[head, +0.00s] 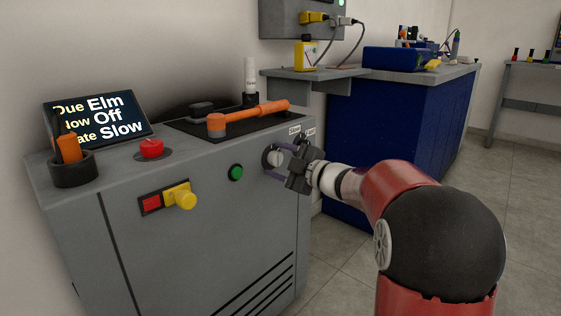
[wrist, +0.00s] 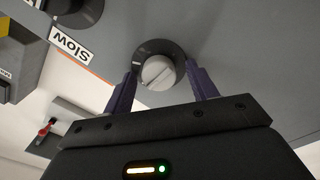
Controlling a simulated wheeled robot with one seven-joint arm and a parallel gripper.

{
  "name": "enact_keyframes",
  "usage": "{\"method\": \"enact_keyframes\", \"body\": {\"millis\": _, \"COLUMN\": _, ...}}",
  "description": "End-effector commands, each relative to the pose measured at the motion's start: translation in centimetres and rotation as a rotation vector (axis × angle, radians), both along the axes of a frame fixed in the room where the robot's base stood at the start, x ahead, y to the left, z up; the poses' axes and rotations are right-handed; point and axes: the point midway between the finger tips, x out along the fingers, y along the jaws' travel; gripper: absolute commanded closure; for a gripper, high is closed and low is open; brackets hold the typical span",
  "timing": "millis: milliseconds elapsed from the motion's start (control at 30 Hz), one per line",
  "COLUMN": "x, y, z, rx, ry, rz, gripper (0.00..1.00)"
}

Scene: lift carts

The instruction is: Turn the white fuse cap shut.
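The white fuse cap (wrist: 158,72) is a round, light grey-white cap with a slot line across it, in a dark round collar (wrist: 149,50) on the cart's grey face. In the head view the cap (head: 275,157) is partly hidden by my gripper (head: 277,161). My gripper is open, its two purple fingers on either side of the cap. In the wrist view gaps show between fingers and cap, so it does not look gripped. Whether the fingertips reach past the cap's front is hard to tell.
The grey cart (head: 205,245) carries a green button (head: 236,172), a yellow knob (head: 182,196), a red button (head: 151,148) and an orange lever (head: 250,115). A "Slow" label (wrist: 70,42) is near the cap. A blue workbench (head: 400,135) stands behind my arm.

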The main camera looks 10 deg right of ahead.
Motion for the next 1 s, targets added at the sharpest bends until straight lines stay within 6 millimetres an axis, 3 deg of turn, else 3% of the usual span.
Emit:
{"method": "enact_keyframes", "body": {"millis": 267, "x": -0.2, "y": -0.1, "z": 0.1, "rx": 0.000, "ry": -0.001, "rz": -0.001, "gripper": 0.43}}
{"method": "enact_keyframes", "body": {"millis": 700, "x": -5.4, "y": -3.9, "z": 0.1, "rx": 0.001, "ry": -0.001, "rz": -0.002, "gripper": 0.43}}
{"method": "enact_keyframes", "body": {"millis": 1000, "x": -6.4, "y": -4.6, "z": 0.0, "rx": 0.000, "ry": 0.000, "rz": 0.000, "gripper": 0.43}}
